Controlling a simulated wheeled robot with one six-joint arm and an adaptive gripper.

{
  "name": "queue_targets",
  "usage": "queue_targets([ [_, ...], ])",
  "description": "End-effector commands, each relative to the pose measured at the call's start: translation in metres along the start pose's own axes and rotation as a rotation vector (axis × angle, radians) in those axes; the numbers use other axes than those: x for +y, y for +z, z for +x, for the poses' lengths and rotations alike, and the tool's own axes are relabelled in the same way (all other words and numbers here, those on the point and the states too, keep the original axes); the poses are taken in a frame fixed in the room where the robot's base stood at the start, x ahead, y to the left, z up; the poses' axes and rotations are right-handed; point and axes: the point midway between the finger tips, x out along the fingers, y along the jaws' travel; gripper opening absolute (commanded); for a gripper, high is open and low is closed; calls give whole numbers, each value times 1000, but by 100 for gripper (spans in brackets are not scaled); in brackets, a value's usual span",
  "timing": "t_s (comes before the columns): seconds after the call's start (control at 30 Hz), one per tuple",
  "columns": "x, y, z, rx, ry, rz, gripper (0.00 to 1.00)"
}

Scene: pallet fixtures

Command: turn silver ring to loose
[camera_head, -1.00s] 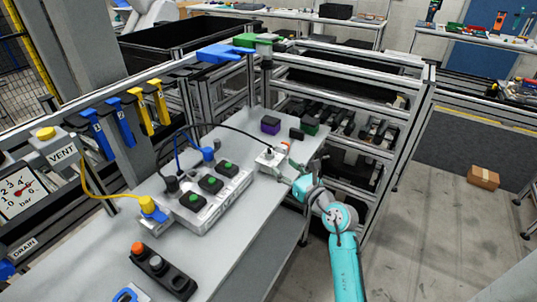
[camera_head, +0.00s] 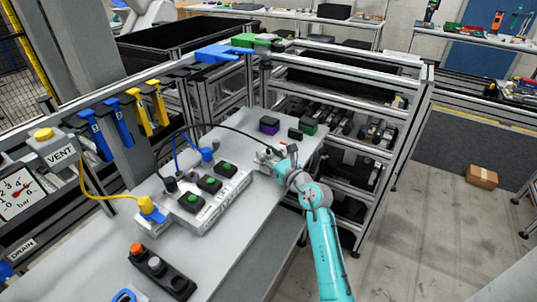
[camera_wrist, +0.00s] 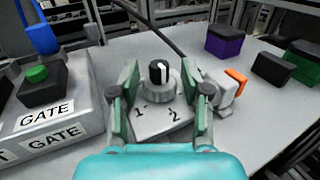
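A silver ring (camera_wrist: 158,92) surrounds the base of a black knob (camera_wrist: 160,70) with a white mark, on a pale box labelled 1 and 2 (camera_wrist: 160,122). In the head view the box (camera_head: 262,159) sits on the bench, partly hidden by my gripper (camera_head: 275,155). In the wrist view my gripper (camera_wrist: 162,82) is open, with one green-padded finger on each side of the ring and knob. A gap shows between the fingers and the knob; I cannot tell whether either finger touches the ring.
A white fitting with an orange lever (camera_wrist: 237,80) stands close to the right finger. A grey GATE block (camera_wrist: 50,125) with green buttons lies at left. Purple (camera_head: 269,125) and green (camera_head: 308,125) boxes sit behind. A black cable (camera_head: 235,130) arches over the bench.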

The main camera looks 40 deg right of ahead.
Motion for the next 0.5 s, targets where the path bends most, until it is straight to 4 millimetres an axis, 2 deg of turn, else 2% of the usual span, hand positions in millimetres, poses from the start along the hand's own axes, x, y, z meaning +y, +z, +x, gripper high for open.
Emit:
queue_targets([
  [0.03, 0, 0, 0, 0, 0, 0, 27],
  [0.13, 0, 0, 0, 0, 0, 0, 2],
  [0.17, 0, 0, 0, 0, 0, 0, 0],
  [0.5, 0, 0, 0, -1, 28, 2, 0],
])
